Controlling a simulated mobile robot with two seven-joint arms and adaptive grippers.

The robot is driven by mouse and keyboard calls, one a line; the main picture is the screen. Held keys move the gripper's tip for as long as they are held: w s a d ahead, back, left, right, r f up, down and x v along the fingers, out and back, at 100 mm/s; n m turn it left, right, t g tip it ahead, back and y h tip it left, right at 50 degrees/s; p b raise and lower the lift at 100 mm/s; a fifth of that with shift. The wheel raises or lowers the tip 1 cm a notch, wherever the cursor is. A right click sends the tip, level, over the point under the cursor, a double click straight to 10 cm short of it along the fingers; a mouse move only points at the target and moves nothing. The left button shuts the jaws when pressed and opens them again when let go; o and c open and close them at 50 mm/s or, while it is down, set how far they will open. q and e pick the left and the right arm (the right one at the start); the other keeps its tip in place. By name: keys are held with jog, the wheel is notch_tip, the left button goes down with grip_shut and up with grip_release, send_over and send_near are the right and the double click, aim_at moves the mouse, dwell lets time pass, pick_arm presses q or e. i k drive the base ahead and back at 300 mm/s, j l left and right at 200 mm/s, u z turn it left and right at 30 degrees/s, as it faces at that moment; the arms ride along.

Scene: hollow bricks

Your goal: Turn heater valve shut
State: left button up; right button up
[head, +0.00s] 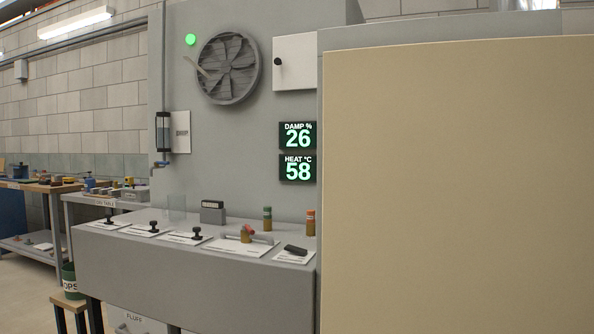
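A grey console (190,265) stands in the middle of the head view. On its top sits a brass valve-like fitting with a reddish handle (248,232), on a white label card. A small valve with a blue handle (160,164) is below a sight glass (163,132) on the wall pipe at left. No readable label shows which one is the heater valve. A display (298,168) reads HEAT °C 58, and one above it (298,135) reads DAMP % 26. Neither of my grippers is in view.
Several black knobs stand on cards, one at the console's left (109,216). Two small capped bottles, green-topped (267,218) and orange-topped (311,222), stand behind. A large beige panel (455,190) blocks the right side. A stool (70,303) holds a green bin (71,282) at left.

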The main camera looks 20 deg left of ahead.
aim_at(246, 228)
jog(key=i+j+u, duration=0.15)
jog(key=j, duration=0.3)
jog(key=i+j+u, duration=0.35)
jog(key=i+j, duration=0.2)
jog(key=j, duration=0.2)
